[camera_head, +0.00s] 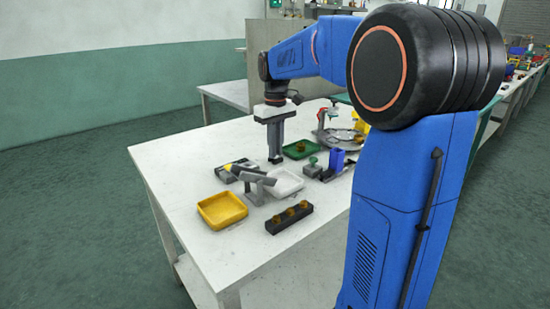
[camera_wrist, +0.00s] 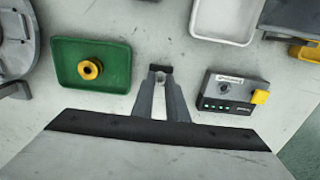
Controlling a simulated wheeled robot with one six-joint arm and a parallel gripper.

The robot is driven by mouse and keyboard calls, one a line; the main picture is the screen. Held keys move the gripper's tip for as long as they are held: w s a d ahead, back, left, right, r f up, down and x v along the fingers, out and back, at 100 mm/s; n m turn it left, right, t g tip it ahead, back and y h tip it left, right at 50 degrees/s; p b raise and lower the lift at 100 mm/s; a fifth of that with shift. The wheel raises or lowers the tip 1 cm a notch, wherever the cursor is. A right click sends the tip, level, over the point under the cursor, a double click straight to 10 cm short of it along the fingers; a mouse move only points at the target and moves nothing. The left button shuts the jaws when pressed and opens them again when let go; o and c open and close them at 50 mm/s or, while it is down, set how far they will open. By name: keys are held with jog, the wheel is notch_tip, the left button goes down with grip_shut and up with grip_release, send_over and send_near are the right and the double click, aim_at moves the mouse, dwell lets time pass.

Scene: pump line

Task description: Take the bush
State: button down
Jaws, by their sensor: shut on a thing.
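A brass-yellow bush (camera_wrist: 90,69), a ring with a hole, lies in the green tray (camera_wrist: 119,82), left of my gripper (camera_wrist: 160,72) in the wrist view. In the head view the bush (camera_head: 301,146) and green tray (camera_head: 289,155) are just right of my gripper (camera_head: 275,160), which points down over the table. More brass bushes (camera_head: 289,211) sit in a row in a black block (camera_head: 276,228) at the front. My gripper is shut on a small dark thing between its fingertips. I cannot tell what it is. The bush in the green tray is apart from my fingers.
A grey box with a yellow knob (camera_wrist: 232,97) is right of my gripper in the wrist view. A white tray (camera_head: 297,184), a yellow tray (camera_head: 240,217), a blue holder (camera_head: 336,160) and a round grey plate (camera_head: 345,146) stand nearby. The table's left side is bare.

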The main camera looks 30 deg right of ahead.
jog(key=shift+r, duration=0.6)
dwell(0.5)
jog(key=shift+r, duration=2.2)
